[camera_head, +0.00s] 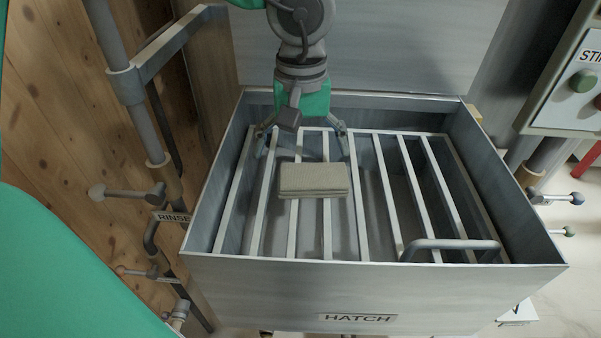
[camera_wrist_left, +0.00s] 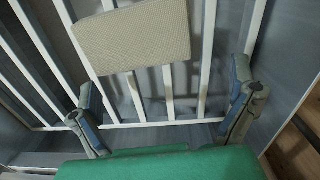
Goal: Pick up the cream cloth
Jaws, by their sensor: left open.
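The cream cloth (camera_head: 314,180) is a folded, flat block lying on the white bars of the grate (camera_head: 391,203) inside the open grey hatch box. The gripper is open and empty. My right gripper is not in view.
The box walls (camera_head: 215,190) rise around the grate. A grey handle (camera_head: 449,245) stands at the near right of the grate. A RINSE valve and pipes (camera_head: 155,195) are at the left. A panel with buttons (camera_head: 570,85) is at the right.

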